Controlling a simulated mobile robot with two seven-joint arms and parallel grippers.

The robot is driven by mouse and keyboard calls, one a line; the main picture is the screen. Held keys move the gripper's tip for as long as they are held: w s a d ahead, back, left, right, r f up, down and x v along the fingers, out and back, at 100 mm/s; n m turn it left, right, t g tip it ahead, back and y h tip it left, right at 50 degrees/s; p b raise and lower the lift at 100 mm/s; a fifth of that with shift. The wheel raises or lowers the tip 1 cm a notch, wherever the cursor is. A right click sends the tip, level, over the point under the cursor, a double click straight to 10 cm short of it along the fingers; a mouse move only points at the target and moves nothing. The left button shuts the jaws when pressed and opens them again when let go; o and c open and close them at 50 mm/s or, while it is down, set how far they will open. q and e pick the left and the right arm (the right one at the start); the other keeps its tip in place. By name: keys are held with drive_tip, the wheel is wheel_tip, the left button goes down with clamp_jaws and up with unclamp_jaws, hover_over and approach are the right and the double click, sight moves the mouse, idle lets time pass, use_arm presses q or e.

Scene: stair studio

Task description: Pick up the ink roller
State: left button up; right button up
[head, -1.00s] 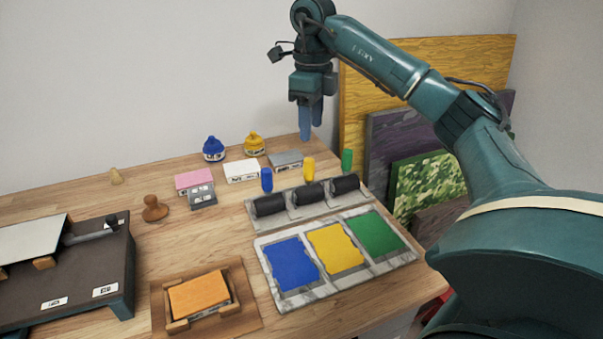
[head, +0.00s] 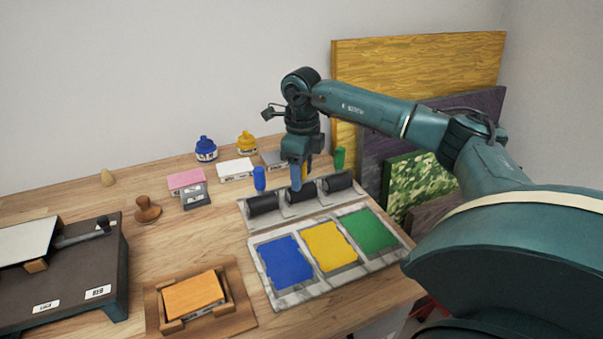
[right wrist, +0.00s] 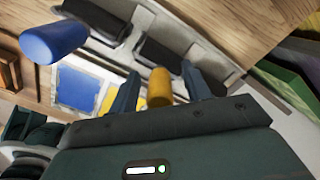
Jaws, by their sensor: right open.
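Three ink rollers with black cylinders lie in a grey rack (head: 255,223): the blue-handled roller (head: 262,204), the yellow-handled roller (head: 301,193) and the green-handled roller (head: 338,181). My right gripper (head: 300,182) is lowered over the middle one and partly hides its yellow handle. In the right wrist view the upright yellow handle (right wrist: 160,88) stands between the two open fingers, with gaps on both sides, not gripped. The blue handle (right wrist: 55,43) shows at that view's upper left. My left gripper is out of view.
A marbled tray (head: 272,293) with blue, yellow and green ink lies just in front of the rack. Ink bottles (head: 206,150) and small blocks stand behind it. A wooden jig (head: 245,318) and a dark press (head: 75,275) are to the left. Boards lean at the right.

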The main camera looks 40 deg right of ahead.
clamp_jaws()
idle(0.5)
